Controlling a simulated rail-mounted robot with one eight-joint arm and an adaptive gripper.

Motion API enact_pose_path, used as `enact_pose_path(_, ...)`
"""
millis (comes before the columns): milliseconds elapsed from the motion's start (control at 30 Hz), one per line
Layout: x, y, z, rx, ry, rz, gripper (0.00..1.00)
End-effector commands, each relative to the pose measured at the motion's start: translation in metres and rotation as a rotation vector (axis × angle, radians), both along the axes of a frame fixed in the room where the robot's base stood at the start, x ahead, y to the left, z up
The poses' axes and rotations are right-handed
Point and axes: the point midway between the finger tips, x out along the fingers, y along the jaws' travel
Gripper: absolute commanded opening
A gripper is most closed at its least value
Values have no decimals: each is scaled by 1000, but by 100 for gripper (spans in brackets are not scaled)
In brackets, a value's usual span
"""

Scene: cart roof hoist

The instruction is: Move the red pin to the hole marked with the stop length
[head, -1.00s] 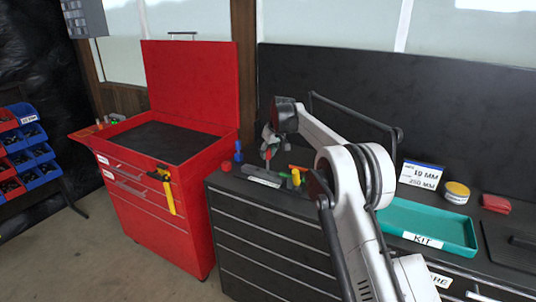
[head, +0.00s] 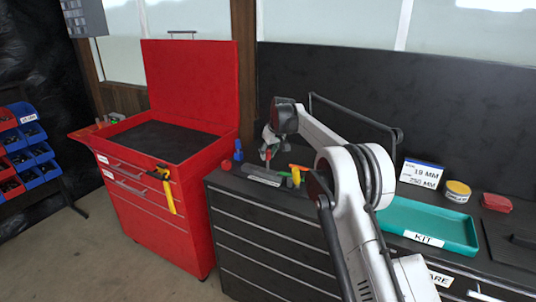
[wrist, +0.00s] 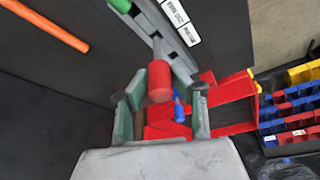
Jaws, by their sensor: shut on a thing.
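The red pin (wrist: 159,82) stands between my gripper's two fingers (wrist: 160,108) in the wrist view, with its round red head towards the camera. My gripper is shut on it. In the head view the pin (head: 268,154) shows as a small red piece below my gripper (head: 268,141), over the workbench's left end. A grey bar (wrist: 178,60) with white labels (wrist: 180,20) runs just beyond the pin; it also lies on the bench in the head view (head: 262,175). I cannot tell whether the pin's lower end is in a hole. A sign (head: 421,174) carries millimetre figures, too small to read surely.
A blue piece (head: 238,150) and a red knob (head: 226,165) stand left of the bar. An orange rod (wrist: 48,27) lies nearby. A teal kit tray (head: 425,215) and a yellow-lidded tin (head: 457,191) are to the right. A red cart (head: 155,225) stands at left.

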Motion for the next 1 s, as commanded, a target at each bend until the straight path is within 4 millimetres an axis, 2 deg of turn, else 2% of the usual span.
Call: enact_pose_path(1000, 0, 0, -23, 0, 0, 0, 0)
